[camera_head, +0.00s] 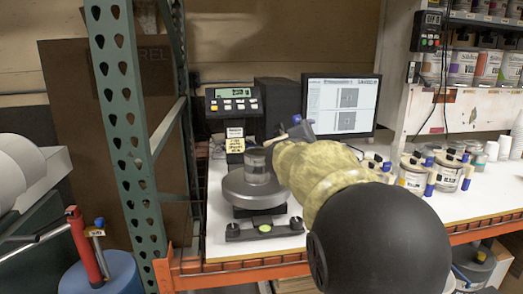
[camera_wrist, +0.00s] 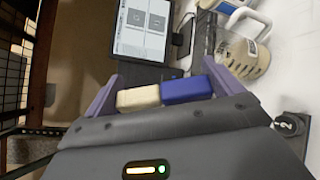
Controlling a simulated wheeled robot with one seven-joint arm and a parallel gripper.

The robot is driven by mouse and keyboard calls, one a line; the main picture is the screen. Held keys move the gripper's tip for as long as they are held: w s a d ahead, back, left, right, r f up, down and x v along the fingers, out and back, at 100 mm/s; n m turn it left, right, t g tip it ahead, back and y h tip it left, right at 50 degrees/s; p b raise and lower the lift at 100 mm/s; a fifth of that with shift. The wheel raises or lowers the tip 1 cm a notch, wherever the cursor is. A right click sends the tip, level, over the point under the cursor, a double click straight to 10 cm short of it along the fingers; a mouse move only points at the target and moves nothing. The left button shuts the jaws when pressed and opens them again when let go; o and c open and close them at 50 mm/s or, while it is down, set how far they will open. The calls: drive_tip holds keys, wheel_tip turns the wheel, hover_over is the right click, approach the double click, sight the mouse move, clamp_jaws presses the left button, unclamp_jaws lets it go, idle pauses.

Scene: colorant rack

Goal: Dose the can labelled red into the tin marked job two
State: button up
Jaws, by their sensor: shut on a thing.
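My gripper (camera_head: 299,130) is above and right of the scale, at the end of my yellow-sleeved arm. In the wrist view its purple fingers (camera_wrist: 160,93) are closed on a two-part piece, a cream block (camera_wrist: 138,98) beside a blue block (camera_wrist: 186,90). Whatever lies below that piece is hidden by my gripper. A grey, partly see-through tin (camera_head: 258,166) stands upright on the round scale pan (camera_head: 252,191); I cannot read a job mark on it. Several cans with blue and cream handles, such as this one (camera_head: 413,174), stand on the right; their labels are too small to read.
The scale display (camera_head: 234,103) stands behind the pan, and a monitor (camera_head: 341,105) is to its right. A green rack post (camera_head: 124,125) rises at the left. A shelf of tins (camera_head: 487,68) is at upper right. White cups (camera_head: 504,147) stand beneath it.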

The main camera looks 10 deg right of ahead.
drive_tip(key=shift+w+r, duration=0.15)
drive_tip(key=shift+r, duration=0.05)
drive_tip(key=shift+a+r+p, duration=0.1)
drive_tip(key=shift+a+p, duration=0.05)
drive_tip(key=shift+p, duration=0.25)
drive_tip(key=shift+w+r+p, duration=0.1)
drive_tip(key=shift+p, duration=0.2)
drive_tip(key=shift+r, duration=0.1)
drive_tip(key=shift+w+a+r+n+p, duration=0.2)
drive_tip(key=shift+w+r+n+p, duration=0.1)
drive_tip(key=shift+p, duration=0.8)
drive_tip(key=shift+d, duration=0.1)
drive_tip(key=shift+w+a+r+p, duration=0.15)
drive_tip(key=shift+a+r+p, duration=0.15)
drive_tip(key=shift+p, duration=0.7)
drive_tip(key=shift+w+r+n+p, duration=0.15)
drive_tip(key=shift+w+n+p, duration=0.1)
drive_tip(key=shift+n+p, duration=0.1)
